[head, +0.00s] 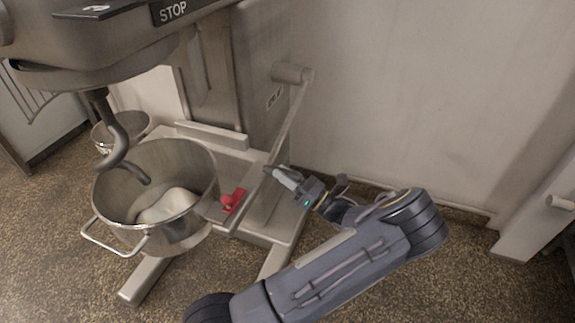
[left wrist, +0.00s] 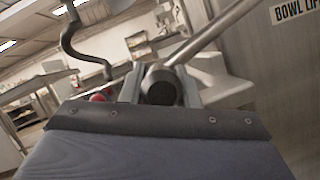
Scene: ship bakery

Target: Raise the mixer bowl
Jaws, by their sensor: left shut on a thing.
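The steel mixer bowl (head: 178,232) sits low on the mixer's frame with pale dough (head: 168,205) inside. The dough hook (head: 120,150) hangs above it, its tip at the bowl's mouth. The bowl-lift lever (head: 291,118) slopes down from its pivot on the mixer column. My left gripper (head: 273,172) is shut on the lower end of this lever, to the right of the bowl. In the left wrist view, the lever's dark round grip end (left wrist: 161,86) sits between the two fingers (left wrist: 160,88). My right gripper is not in view.
A red clamp (head: 233,200) sits on the bowl support between bowl and lever. A second steel bowl (head: 133,124) stands behind. A STOP label (head: 174,11) is on the mixer head. The wall (head: 400,100) is close behind the lever; speckled floor is open in front.

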